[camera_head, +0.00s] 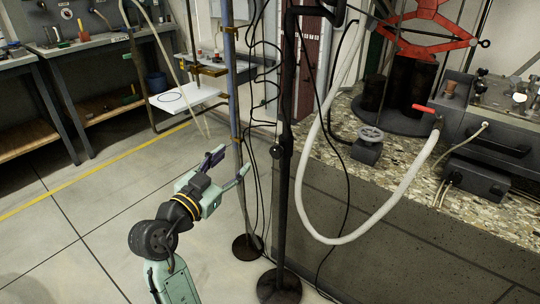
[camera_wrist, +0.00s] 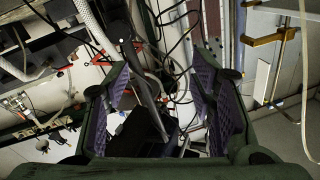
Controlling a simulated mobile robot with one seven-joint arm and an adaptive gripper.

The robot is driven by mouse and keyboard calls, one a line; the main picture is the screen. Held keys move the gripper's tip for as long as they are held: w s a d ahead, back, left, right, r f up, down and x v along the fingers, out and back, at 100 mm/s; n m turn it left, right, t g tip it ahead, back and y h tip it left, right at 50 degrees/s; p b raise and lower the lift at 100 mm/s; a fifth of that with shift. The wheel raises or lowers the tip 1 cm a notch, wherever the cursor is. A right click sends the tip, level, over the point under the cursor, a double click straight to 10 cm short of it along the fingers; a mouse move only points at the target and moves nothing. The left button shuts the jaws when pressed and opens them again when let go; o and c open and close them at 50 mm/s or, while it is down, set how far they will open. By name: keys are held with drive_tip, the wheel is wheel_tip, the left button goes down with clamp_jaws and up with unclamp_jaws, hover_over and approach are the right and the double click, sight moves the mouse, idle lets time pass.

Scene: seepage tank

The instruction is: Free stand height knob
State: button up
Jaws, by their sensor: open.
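A black stand (camera_head: 286,200) rises in the middle of the head view from a round dark base (camera_head: 279,288). A small dark round knob (camera_head: 276,152) sits on the left side of its pole, at about mid-height in the picture. It may be the height knob; I cannot tell for certain. My gripper (camera_head: 231,166) is open and empty, with its fingers pointing up and right, left of the black stand. In the wrist view my gripper (camera_wrist: 160,88) shows two spread purple-padded fingers. Dark poles and cables show between them; I cannot pick out the knob there.
A blue-grey pole (camera_head: 233,110) stands close beside my fingers, with a brass clamp (camera_head: 208,70) and a white plate (camera_head: 184,98). Black cables hang between the two poles. A white hose (camera_head: 350,239) loops down at right before the gravel bed (camera_head: 398,160). Open floor lies at left.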

sight(275, 152)
drive_tip(key=w+d+p, duration=0.1)
drive_tip(key=w+d, duration=0.1)
drive_tip(key=d, duration=0.1)
drive_tip(key=w+d+f+m+g+h, duration=0.1)
drive_tip(key=w+d, duration=0.1)
drive_tip(key=d, duration=0.1)
drive_tip(key=w+d+f+m+g+h+p, duration=0.1)
drive_tip(key=w+d, duration=0.1)
drive_tip(key=d, duration=0.1)
drive_tip(key=shift+w+d+p, duration=0.2)
drive_tip(key=shift+p, duration=0.15)
drive_tip(key=shift+w+d+f, duration=0.1)
drive_tip(key=shift+w+d, duration=0.3)
drive_tip(key=shift+w, duration=0.2)
drive_tip(key=shift+c, duration=0.2)
drive_tip(key=c, duration=1.1)
drive_tip(key=shift+c, duration=0.2)
